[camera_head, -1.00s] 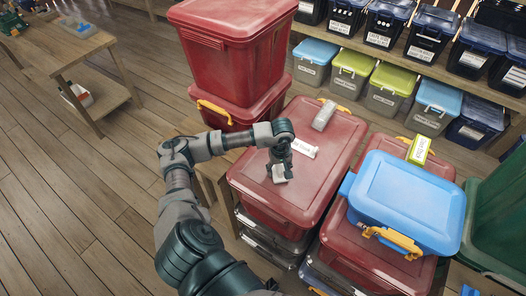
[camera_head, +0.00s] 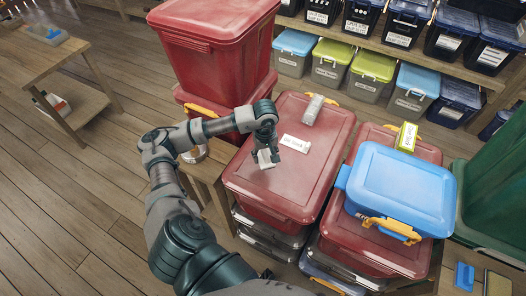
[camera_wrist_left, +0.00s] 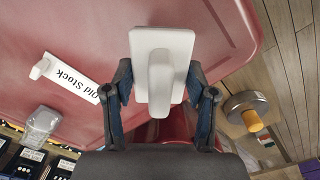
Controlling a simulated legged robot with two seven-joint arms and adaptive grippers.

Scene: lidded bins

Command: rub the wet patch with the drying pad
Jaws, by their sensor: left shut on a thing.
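My left gripper (camera_head: 265,148) is shut on the drying pad (camera_head: 267,160), a small white block low over the left part of a red bin lid (camera_head: 315,180). In the left wrist view the pad (camera_wrist_left: 143,45) is a white rectangular plate with a raised grip between the fingers of my left gripper (camera_wrist_left: 160,78). The pad appears to be at the lid surface, but I cannot tell if it touches. I cannot make out a wet patch; the pad and gripper hide part of the lid. My right gripper is not in view.
A white label (camera_head: 295,144) and a clear small box (camera_head: 313,110) are on the lid. Tall red bins (camera_head: 215,50) stand behind left. A blue-lidded bin (camera_head: 405,185) stands right. A metal round object with a yellow knob (camera_wrist_left: 247,112) sits beside the lid.

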